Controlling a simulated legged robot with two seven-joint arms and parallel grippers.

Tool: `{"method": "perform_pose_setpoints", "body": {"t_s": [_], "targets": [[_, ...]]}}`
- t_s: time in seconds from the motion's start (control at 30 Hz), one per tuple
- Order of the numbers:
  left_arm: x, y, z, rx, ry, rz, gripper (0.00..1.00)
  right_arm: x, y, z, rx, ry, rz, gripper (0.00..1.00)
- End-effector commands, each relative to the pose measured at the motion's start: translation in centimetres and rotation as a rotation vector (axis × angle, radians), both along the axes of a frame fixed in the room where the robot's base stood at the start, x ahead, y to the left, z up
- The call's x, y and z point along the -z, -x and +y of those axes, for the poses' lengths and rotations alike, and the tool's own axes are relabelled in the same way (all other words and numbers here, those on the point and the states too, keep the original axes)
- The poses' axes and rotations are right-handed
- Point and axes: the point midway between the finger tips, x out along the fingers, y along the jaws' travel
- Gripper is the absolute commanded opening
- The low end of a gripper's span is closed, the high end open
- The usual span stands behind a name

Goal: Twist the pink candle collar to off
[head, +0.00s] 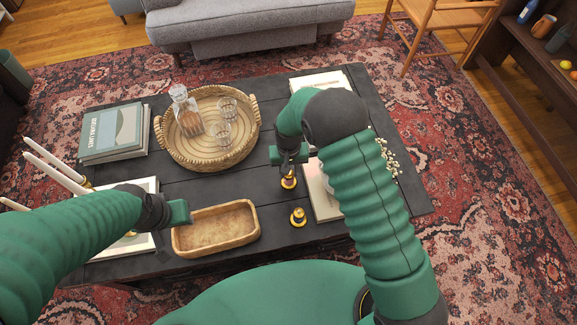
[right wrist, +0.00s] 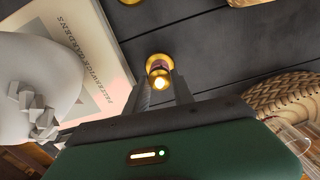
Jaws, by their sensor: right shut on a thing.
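A gold candle holder (head: 289,181) stands on the dark table under my right gripper (head: 291,160). In the right wrist view the candle (right wrist: 159,77) glows yellow at its top, with a narrow pinkish-purple collar (right wrist: 158,66) above a round gold base (right wrist: 160,60). My right gripper's fingers (right wrist: 163,88) are shut on the collar from both sides and partly hide it. A second gold candle holder (head: 298,217) stands nearer me, apart from the gripper. My left gripper (head: 182,212) hangs by the wooden tray's left end; its finger gap is not clear.
The empty wooden tray (head: 216,228) lies at the front. A round wicker tray (head: 185,158) holds a decanter (head: 186,110) and glasses. Books (head: 113,133) lie at left, with white taper candles (head: 55,172) nearby. A white vase (right wrist: 40,85) and book (right wrist: 82,45) stand close to my right gripper.

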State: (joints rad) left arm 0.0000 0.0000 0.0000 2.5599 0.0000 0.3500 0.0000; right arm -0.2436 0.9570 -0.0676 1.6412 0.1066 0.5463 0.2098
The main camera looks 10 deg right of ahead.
Motion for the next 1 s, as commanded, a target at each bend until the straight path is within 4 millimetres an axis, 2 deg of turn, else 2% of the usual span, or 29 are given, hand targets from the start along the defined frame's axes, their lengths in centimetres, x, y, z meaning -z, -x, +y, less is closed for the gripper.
{"method": "perform_pose_setpoints", "body": {"t_s": [0.1, 0.43, 1.0], "targets": [[-1.3, 0.0, 0.0, 0.000, 0.000, 0.000, 0.36, -0.4, 0.0, 0.0, -0.110, -0.001, 0.000, 0.00], [-3.2, 0.0, 0.0, 0.000, 0.000, 0.000, 0.36, -0.2, -0.1, 0.0, -0.409, -0.002, -0.001, 0.00], [-3.0, 0.0, 0.0, 0.000, 0.000, 0.000, 0.36, 0.0, -0.1, 0.0, -0.426, -0.001, -0.001, 0.00]]}}
